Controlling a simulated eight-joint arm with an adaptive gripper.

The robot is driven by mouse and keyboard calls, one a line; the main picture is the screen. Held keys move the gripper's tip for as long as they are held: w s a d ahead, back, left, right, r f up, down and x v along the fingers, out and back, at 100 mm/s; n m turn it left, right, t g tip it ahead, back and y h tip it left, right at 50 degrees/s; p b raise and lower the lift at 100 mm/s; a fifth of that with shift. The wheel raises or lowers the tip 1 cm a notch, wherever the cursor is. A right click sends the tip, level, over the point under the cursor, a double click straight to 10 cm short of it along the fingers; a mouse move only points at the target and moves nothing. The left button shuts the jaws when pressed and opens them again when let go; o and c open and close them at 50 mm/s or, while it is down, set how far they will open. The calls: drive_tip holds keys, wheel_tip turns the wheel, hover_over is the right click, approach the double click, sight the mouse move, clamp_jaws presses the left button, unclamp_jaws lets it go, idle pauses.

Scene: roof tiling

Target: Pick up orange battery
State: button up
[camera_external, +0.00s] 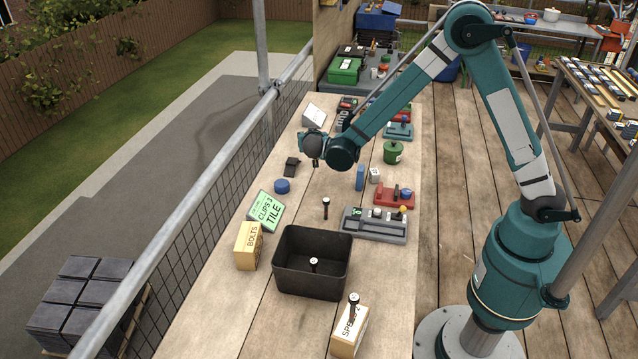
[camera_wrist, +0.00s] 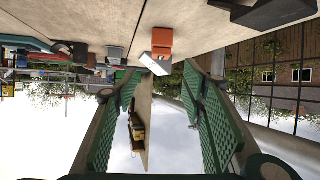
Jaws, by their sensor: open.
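In the wrist view, which is upside down, an orange block (camera_wrist: 162,40) rests on the table beyond my fingertips, near the middle. It looks like the orange battery, though no label is readable. A pale slanted piece (camera_wrist: 156,64) adjoins it; I cannot tell whether they are joined. In the external view no orange battery is clearly visible; my gripper may hide it, and a pale slanted piece (camera_external: 314,113) shows just beyond. My gripper (camera_external: 314,160) is above the far left part of the table. Its green fingers (camera_wrist: 163,72) are apart, with nothing between them.
A dark clamp-like object (camera_external: 291,166) and a blue round piece (camera_external: 282,186) are near my gripper. A black bin (camera_external: 312,270) stands nearer. A mesh railing (camera_external: 235,160) runs along the left edge.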

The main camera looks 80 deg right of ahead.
drive_tip(key=shift+w+d+f+m+g+h, duration=0.1)
drive_tip(key=shift+w+d+f+m+h, duration=0.15)
drive_tip(key=shift+f, duration=0.3)
drive_tip(key=shift+w+d+f+g, duration=0.1)
drive_tip(key=shift+d+f, duration=0.2)
drive_tip(key=shift+f, duration=0.2)
drive_tip(key=shift+w+d+f+m+g+h, duration=0.1)
drive_tip(key=shift+w+d+f+m+h, duration=0.15)
drive_tip(key=shift+f, duration=0.3)
drive_tip(key=shift+b+x, duration=0.45)
drive_tip(key=shift+x, duration=0.85)
drive_tip(key=shift+b+x, duration=0.75)
drive_tip(key=shift+x, duration=1.9)
drive_tip(key=shift+s, duration=0.15)
drive_tip(key=c, duration=1)
